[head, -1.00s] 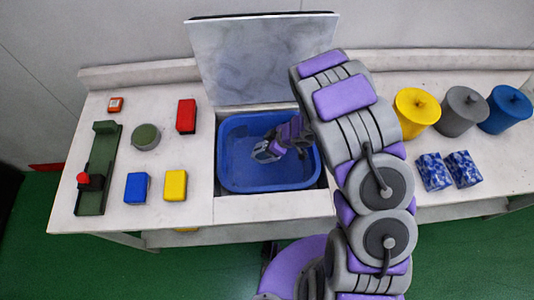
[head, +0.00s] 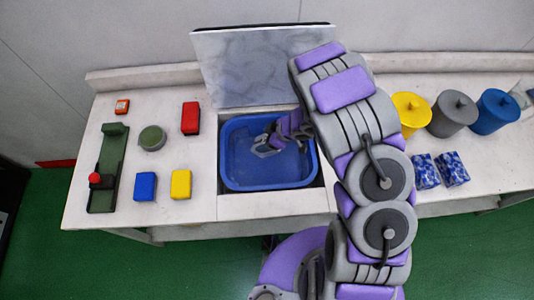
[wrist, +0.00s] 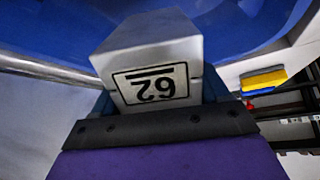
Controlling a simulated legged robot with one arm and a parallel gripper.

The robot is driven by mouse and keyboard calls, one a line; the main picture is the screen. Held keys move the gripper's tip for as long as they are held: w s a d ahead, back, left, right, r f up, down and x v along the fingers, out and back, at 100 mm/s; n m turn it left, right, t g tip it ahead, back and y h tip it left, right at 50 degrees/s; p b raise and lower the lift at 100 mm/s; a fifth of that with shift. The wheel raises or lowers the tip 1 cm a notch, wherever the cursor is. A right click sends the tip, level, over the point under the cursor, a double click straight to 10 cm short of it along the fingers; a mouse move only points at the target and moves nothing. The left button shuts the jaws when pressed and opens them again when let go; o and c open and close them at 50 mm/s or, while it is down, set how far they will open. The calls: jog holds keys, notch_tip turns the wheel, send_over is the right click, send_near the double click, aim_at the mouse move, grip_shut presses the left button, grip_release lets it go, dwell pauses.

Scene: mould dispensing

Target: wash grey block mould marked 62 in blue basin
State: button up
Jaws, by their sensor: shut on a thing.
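The grey block mould (wrist: 152,52) fills the middle of the wrist view, its label reading 62 upside down. My gripper (wrist: 155,105) is shut on it; the jaws are mostly hidden behind the mould and the wrist housing. In the head view, my gripper (head: 266,149) is inside the blue basin (head: 240,182), over its middle. The mould is too small to make out clearly there. The basin sits in a cut-out of the counter and its blue wall also shows in the wrist view (wrist: 237,22). I cannot tell whether the mould touches the basin floor.
A raised panel (head: 255,65) stands behind the basin. Left on the counter are red (head: 190,118), blue (head: 145,186) and yellow (head: 181,184) blocks, a round green pot (head: 152,138) and a green press (head: 107,165). Lidded yellow, grey and blue pots (head: 497,107) and two speckled blocks (head: 452,168) stand right.

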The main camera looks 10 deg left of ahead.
jog(key=shift+r+p, duration=3.6)
jog(key=shift+r, duration=0.2)
notch_tip(320, 180, up, 4)
jog(key=p, duration=0.4)
jog(key=shift+f, duration=0.1)
dwell(0.4)
